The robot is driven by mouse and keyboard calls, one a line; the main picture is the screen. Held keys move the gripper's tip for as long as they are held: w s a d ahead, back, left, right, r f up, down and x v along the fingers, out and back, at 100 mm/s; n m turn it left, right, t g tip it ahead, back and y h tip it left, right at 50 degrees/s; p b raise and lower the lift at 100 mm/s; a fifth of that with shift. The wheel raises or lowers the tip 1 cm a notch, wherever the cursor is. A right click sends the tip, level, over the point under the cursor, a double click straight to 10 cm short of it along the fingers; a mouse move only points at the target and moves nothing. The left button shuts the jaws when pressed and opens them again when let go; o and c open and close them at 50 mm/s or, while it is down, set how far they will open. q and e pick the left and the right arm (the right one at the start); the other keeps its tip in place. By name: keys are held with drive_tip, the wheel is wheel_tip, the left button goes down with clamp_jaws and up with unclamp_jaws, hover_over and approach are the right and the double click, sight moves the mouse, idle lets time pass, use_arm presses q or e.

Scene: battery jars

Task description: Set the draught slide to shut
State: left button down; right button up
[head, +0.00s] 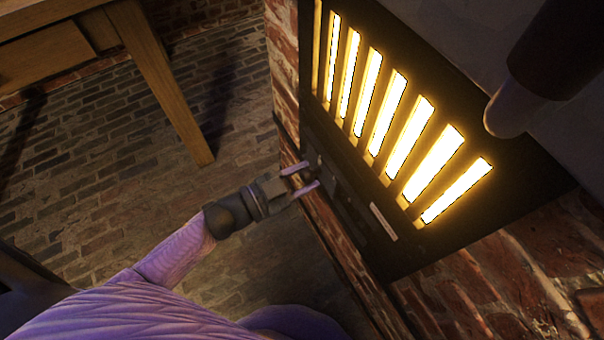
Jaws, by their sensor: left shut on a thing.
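The draught slide (345,204) is a dark strip low on the black stove front, under a row of glowing slots. My left gripper (312,176) is at the left end of this strip, with its pale fingers on either side of a small dark knob (316,171). It is shut on the knob, which is partly hidden between the fingertips. The slide's exact position is hard to read in the dark. My right gripper is not in view.
The bright grate (390,110) glows above the slide. A small pale plate (384,222) sits right of the slide. Brick wall (480,285) surrounds the stove. A wooden table (165,85) stands at upper left; the brick floor (90,180) between is clear.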

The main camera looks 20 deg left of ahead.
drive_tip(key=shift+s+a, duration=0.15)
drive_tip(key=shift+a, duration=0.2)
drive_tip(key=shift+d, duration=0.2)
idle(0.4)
use_arm(q)
drive_tip(key=shift+s+d, duration=0.25)
drive_tip(key=shift+d, duration=0.05)
drive_tip(key=s+d+p, duration=0.1)
drive_tip(key=d, duration=0.1)
drive_tip(key=s+d, duration=0.2)
drive_tip(key=s+d+p, duration=0.1)
drive_tip(key=s+d, duration=0.1)
drive_tip(key=shift+d+p, duration=0.2)
drive_tip(key=shift+p, duration=0.15)
drive_tip(key=shift+s+d, duration=0.15)
drive_tip(key=shift+f, duration=0.1)
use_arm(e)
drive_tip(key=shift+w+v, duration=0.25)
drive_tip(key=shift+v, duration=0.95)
